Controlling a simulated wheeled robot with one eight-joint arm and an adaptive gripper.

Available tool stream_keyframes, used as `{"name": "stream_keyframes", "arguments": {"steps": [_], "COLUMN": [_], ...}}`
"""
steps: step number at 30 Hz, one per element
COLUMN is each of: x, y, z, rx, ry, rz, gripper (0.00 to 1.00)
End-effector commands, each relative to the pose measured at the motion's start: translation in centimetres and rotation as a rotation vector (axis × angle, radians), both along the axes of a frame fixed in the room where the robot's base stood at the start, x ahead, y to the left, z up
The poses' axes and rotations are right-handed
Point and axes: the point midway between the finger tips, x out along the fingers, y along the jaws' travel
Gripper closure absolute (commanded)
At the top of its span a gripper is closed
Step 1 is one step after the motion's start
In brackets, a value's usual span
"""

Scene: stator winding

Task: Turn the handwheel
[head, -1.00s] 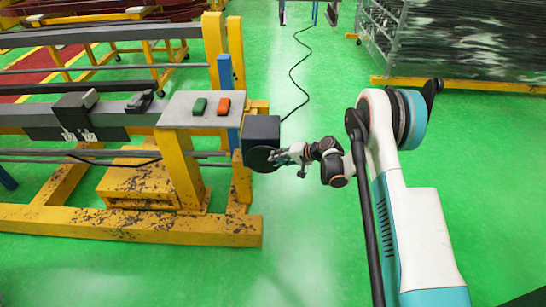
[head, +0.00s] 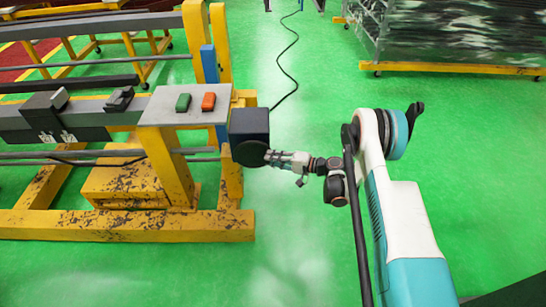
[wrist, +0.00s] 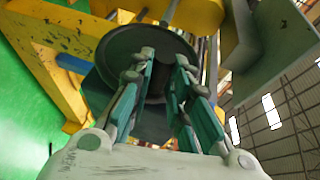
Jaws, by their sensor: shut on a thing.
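In the wrist view the handwheel (wrist: 112,48) fills the upper middle, tilted, with a dark rim. My gripper (head: 269,157) reaches it from the right. In the wrist view the green-padded fingers of my gripper (wrist: 164,66) stand on either side of a dark part at the wheel's face and are shut on it. The held part is mostly hidden between the fingers.
A grey panel (head: 178,112) with a green and an orange button sits just left of the box. Yellow machine legs and a floor beam (head: 130,226) stand at the left. A black cable (head: 285,60) lies on the green floor.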

Motion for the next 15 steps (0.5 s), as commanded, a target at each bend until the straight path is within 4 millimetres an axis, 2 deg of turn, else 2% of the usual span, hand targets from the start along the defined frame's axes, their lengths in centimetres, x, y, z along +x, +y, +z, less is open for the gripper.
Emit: {"name": "stream_keyframes", "arguments": {"steps": [8, 9, 11, 15], "x": [-0.01, -0.01, -0.01, 0.00], "y": [0.06, 0.06, 0.06, 0.05], "z": [-0.07, -0.07, -0.06, -0.05], "rx": [-0.001, -0.001, -0.001, -0.001], "ry": [0.001, 0.001, 0.001, 0.000], "rz": [0.001, 0.001, 0.001, 0.000], "gripper": [1.00, 0.75, 0.62, 0.62]}}
